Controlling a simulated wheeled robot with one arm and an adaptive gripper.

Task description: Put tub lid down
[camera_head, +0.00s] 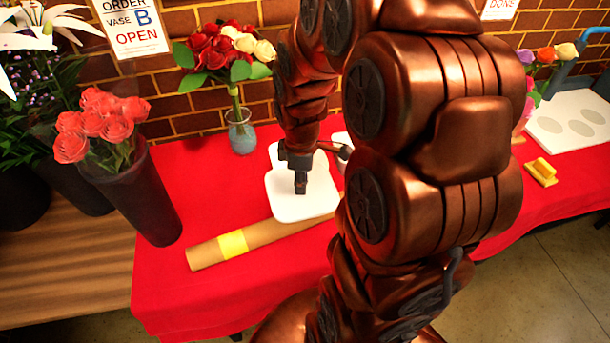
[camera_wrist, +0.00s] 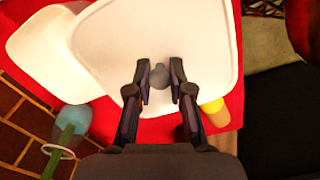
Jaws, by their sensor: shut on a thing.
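My gripper (camera_head: 300,188) is shut on the small grey knob (camera_wrist: 187,88) of the white tub lid (camera_head: 286,204). The lid is a flat rounded square and fills much of the wrist view (camera_wrist: 135,35). My fingers (camera_wrist: 160,75) point down at it from above. The white open tub (camera_wrist: 40,55) is beside the lid, at the left in the wrist view. In the head view the tub is behind the lid and partly hidden by my arm. I cannot tell whether the lid touches the table.
A brown paper roll with a yellow band (camera_head: 233,244) lies in front of the lid on the red-covered table (camera_head: 190,200). A glass vase with a bouquet (camera_head: 242,138) stands behind left. A dark bucket of coral roses (camera_head: 145,200) is left. A yellow object (camera_head: 542,172) lies right.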

